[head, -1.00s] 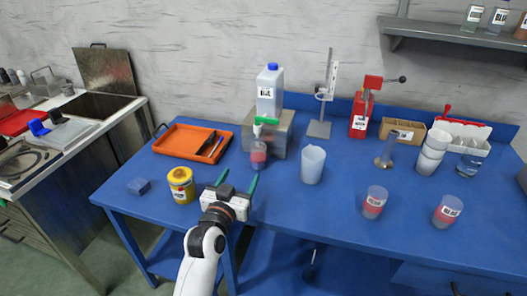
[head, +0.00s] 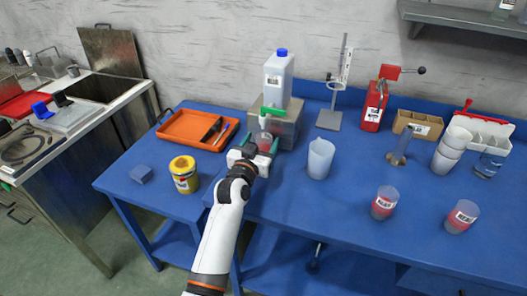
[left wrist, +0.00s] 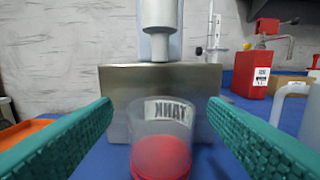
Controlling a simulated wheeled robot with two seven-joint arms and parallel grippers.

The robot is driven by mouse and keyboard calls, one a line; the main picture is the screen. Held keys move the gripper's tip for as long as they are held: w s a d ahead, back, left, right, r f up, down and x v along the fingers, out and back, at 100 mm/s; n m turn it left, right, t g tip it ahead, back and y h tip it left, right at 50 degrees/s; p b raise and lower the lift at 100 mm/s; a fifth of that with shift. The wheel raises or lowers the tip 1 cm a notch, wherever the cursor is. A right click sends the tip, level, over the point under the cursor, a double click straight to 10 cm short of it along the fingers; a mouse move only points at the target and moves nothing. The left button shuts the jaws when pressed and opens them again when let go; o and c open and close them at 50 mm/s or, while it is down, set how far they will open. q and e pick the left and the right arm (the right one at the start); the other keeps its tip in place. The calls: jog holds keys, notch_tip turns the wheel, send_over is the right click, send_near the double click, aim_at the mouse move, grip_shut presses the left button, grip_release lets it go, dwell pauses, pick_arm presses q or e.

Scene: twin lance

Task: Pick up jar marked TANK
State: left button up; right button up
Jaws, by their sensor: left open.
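The jar marked TANK (left wrist: 165,145) is clear with red contents. In the left wrist view its label appears reversed. It stands upright on the blue table, in front of a metal box (left wrist: 112,85). In the head view the jar (head: 264,142) is partly hidden by my gripper. My left gripper (head: 261,146) is open, with its green fingers on either side of the jar. In the left wrist view clear gaps show between the jar and both fingers (left wrist: 160,110). My right gripper is not in view.
A bottle with a blue cap (head: 278,78) stands on the metal box, its white spout (left wrist: 159,28) above the jar. A clear pitcher (head: 320,160) stands to the right, an orange tray (head: 183,137) to the left. Two other red-filled jars (head: 384,205) (head: 460,218) stand further right.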

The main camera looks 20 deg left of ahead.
aim_at(266, 135)
pick_arm(q)
jog(key=w, duration=0.4)
jog(key=shift+w+d+f, duration=0.1)
jog(key=shift+f, duration=0.25)
jog(key=c, duration=1.2)
jog(key=shift+o, duration=0.2)
jog(key=shift+r, duration=0.2)
